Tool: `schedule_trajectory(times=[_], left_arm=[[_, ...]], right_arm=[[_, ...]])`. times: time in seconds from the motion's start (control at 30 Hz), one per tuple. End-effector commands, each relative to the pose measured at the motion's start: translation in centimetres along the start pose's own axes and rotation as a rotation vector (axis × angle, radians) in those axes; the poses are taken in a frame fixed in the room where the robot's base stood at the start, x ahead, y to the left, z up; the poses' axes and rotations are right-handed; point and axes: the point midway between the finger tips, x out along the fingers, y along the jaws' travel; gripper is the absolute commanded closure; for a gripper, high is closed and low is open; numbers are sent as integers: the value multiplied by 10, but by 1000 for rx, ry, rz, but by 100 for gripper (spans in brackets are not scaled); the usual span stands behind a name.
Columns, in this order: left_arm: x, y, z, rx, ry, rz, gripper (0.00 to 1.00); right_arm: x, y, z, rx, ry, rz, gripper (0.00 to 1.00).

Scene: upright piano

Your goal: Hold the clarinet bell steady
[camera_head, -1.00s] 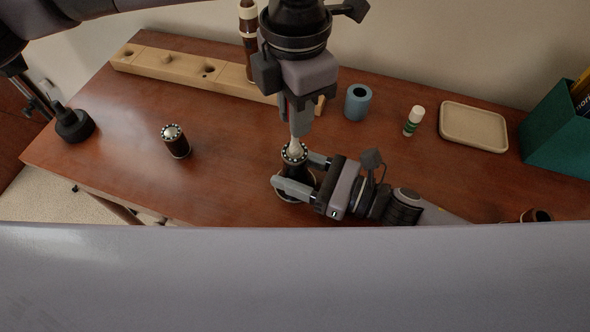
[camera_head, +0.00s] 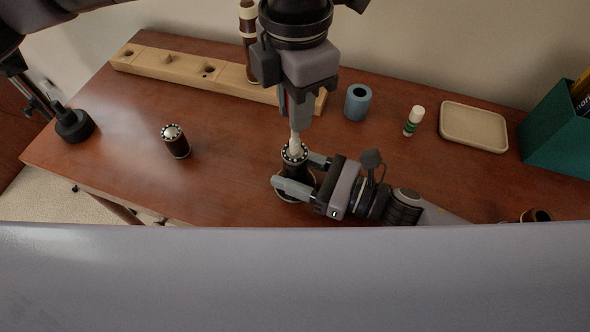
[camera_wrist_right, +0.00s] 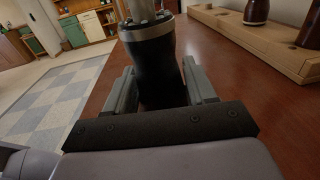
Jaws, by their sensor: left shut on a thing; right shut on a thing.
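The black clarinet bell (camera_head: 293,171) stands on the table with its wide end down; it also shows in the right wrist view (camera_wrist_right: 152,68). My right gripper (camera_head: 296,174) is shut around it from the right, one finger on each side. My left gripper (camera_head: 296,122) is above the bell, shut on a pale, tapered piece (camera_head: 295,142). That piece reaches down to the studded ring at the bell's top. Whether it presses on the ring or sits inside it cannot be told. The left fingers partly hide the piece.
Another dark studded-top piece (camera_head: 176,142) stands at left. Behind are a wooden holder (camera_head: 155,64) with an upright clarinet part (camera_head: 248,42), a blue cylinder (camera_head: 357,103), a small white-capped bottle (camera_head: 413,121), a beige tray (camera_head: 473,127) and a teal box (camera_head: 553,138).

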Motion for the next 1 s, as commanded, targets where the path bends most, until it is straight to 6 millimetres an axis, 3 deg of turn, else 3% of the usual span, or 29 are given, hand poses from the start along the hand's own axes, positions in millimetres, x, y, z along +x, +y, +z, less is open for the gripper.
schedule_trajectory(times=[0.5,1.0], left_arm=[[11,0,0,0,1,-1,100],[9,0,0,0,0,0,100]], right_arm=[[0,0,0,0,1,0,78],[0,0,0,0,1,0,78]])
